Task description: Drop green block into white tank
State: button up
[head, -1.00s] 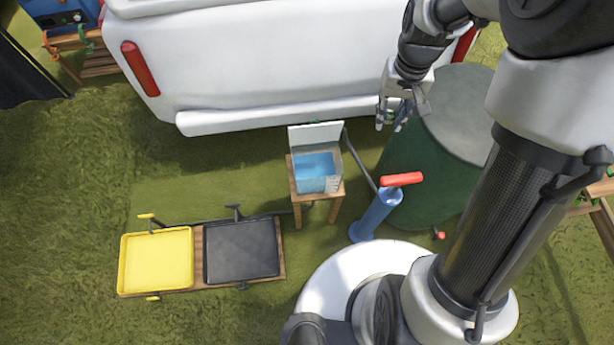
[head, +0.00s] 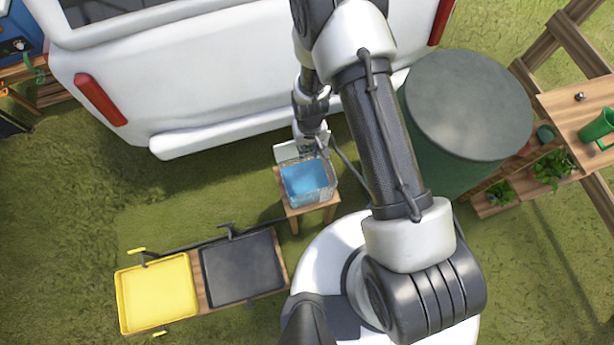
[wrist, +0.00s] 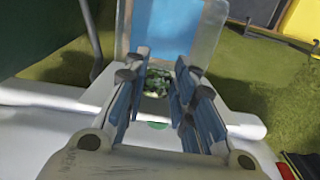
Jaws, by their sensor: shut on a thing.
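The green block (wrist: 157,83) shows in the wrist view as a mottled dark green piece between the fingers. My gripper (wrist: 158,92) is shut on it. In the head view my gripper (head: 312,147) is at the back edge of the clear-walled tank (head: 322,192), beside its white back panel (head: 287,152); the block cannot be made out there. The tank holds blue water (head: 304,181) and stands on a small wooden stool (head: 312,212). In the wrist view the tank (wrist: 205,40) lies just beyond the fingertips. The exact height of the block above it is unclear.
A white vehicle (head: 190,80) stands close behind the tank. A large dark green barrel (head: 468,105) is at right. A yellow tray (head: 157,293) and a black tray (head: 242,267) lie at lower left. A wooden shelf (head: 575,110) with plants is far right.

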notch_tip(320, 180, down, 5)
jog(key=b, duration=0.3)
jog(key=shift+f, duration=0.1)
jog(key=o, duration=1)
jog(key=shift+c, duration=0.2)
notch_tip(320, 180, up, 12)
jog(key=shift+r, duration=0.1)
